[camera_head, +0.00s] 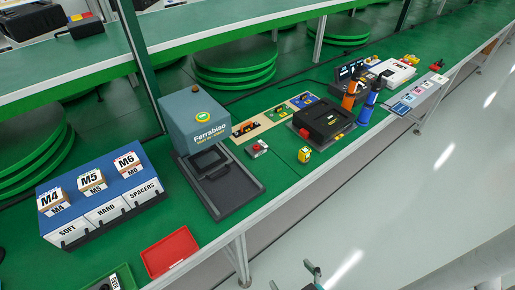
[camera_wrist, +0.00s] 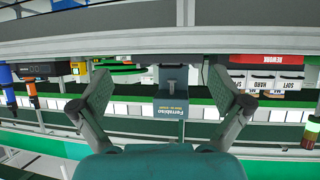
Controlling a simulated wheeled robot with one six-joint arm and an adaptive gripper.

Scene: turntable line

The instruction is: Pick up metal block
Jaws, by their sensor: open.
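I cannot make out a metal block for certain in either view. A green tray (camera_head: 125,274) at the bottom left of the head view holds small dark and pale items, cut off by the frame edge. My gripper (camera_wrist: 161,82) is open in the wrist view, its two fingers wide apart with nothing between them. In the head view, my gripper (camera_head: 313,272) shows partly at the bottom edge, off the bench front over the floor.
Blue and orange cylinders stand farther along. The pale floor (camera_head: 400,215) in front is clear.

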